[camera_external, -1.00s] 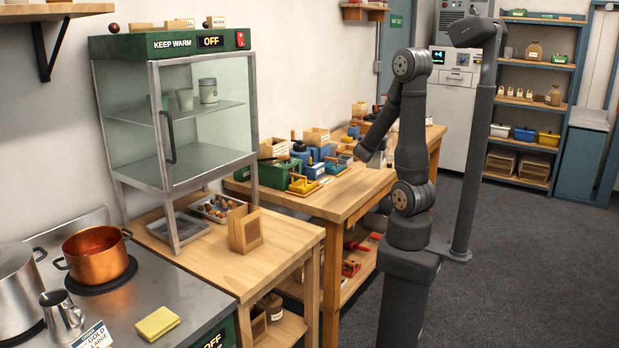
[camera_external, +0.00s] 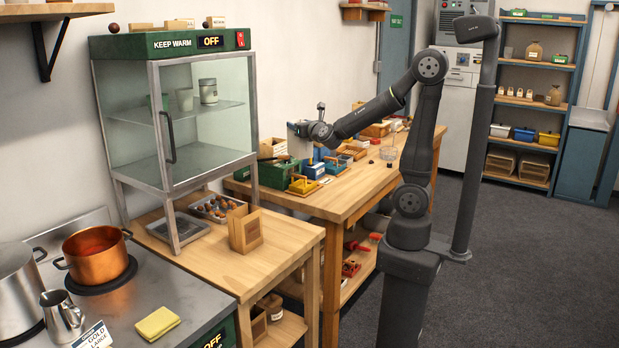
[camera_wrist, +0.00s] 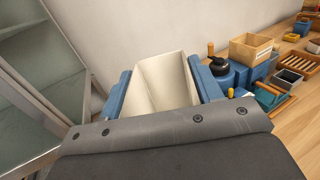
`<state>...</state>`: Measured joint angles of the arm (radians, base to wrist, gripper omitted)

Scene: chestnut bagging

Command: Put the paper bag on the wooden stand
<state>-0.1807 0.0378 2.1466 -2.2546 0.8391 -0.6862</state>
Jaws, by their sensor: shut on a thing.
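The paper bag (camera_wrist: 166,84) is cream-white with an open top. In the wrist view it sits between the two blue fingers of my gripper (camera_wrist: 161,90), which is shut on it. Its lower part is hidden by my wrist. In the camera_external view my gripper (camera_external: 302,130) holds the bag up in the air over the left end of the far workbench. The wooden stand (camera_external: 246,231), an open-topped wooden holder, is on the nearer table, below and left of my gripper. It looks empty.
The glass keep-warm cabinet (camera_external: 206,119) stands left of my gripper. A tray of chestnuts (camera_external: 219,209) lies behind the stand. Wooden boxes, green and blue items (camera_external: 277,172) crowd the far bench (camera_external: 345,205). The near table's front is clear.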

